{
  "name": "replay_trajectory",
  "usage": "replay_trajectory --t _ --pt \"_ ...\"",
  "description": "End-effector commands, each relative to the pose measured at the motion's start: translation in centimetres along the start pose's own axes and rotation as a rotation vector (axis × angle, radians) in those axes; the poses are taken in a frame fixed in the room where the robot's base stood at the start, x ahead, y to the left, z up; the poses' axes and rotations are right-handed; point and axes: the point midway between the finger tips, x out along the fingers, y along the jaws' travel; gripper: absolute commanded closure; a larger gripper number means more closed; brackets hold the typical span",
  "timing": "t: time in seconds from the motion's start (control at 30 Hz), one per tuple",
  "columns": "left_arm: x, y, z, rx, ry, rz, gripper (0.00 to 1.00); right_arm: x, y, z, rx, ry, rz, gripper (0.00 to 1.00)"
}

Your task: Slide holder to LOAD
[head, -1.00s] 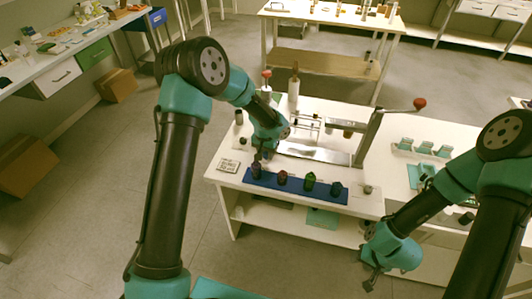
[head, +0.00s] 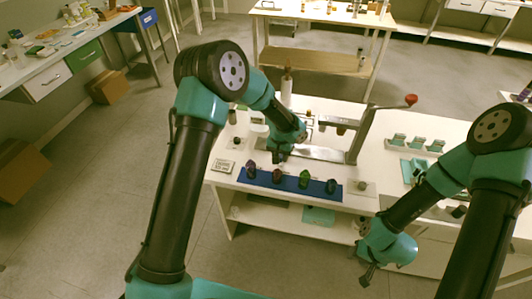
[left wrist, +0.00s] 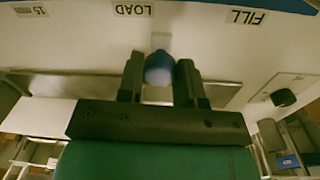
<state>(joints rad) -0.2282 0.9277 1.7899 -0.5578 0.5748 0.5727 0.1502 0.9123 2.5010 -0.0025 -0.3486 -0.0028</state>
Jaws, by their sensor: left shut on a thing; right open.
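My left gripper (head: 279,157) is low at the left part of the metal rail (head: 318,152), behind the blue bottle strip. In the left wrist view the left gripper (left wrist: 160,68) is shut on a small blue-topped knob (left wrist: 159,66) with a pale lower part, seemingly the slide holder's. The rest of the holder cannot be made out. The LOAD label (left wrist: 133,9) is just above and slightly left of the knob. My right gripper (head: 366,275) is open and empty, in front of the bench.
Several dark bottles stand on the blue strip (head: 334,197) at the bench's front edge. A lever press with a red knob (head: 411,100) rises right of the rail. A small sign (head: 223,165) lies at the left. Teal-marked holders (head: 417,143) stand at the right.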

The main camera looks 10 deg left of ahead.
Motion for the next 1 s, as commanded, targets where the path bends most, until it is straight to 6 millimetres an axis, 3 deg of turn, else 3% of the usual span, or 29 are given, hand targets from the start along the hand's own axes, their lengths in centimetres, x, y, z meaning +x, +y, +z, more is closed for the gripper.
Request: replay_trajectory --t 0.13,0.47,0.5,0.77,1.0 --pt "0.1 2.5 -0.4 0.002 0.001 0.0 1.0 0.0 0.0 0.0 0.0 0.0 0.0 0.57" --pt "0.1 2.8 -0.5 -0.001 0.001 0.001 1.0 0.0 0.0 0.0 0.0 0.0 0.0 0.57" --pt "0.1 2.8 -0.5 -0.001 0.001 0.001 0.65 0.0 0.0 0.0 0.0 0.0 0.0 0.57" --pt "0.1 2.8 -0.5 -0.001 0.001 0.001 0.41 0.0 0.0 0.0 0.0 0.0 0.0 0.57" --pt "0.1 2.8 -0.5 0.0 0.001 0.0 0.41 0.0 0.0 0.0 0.0 0.0 0.0 0.57"
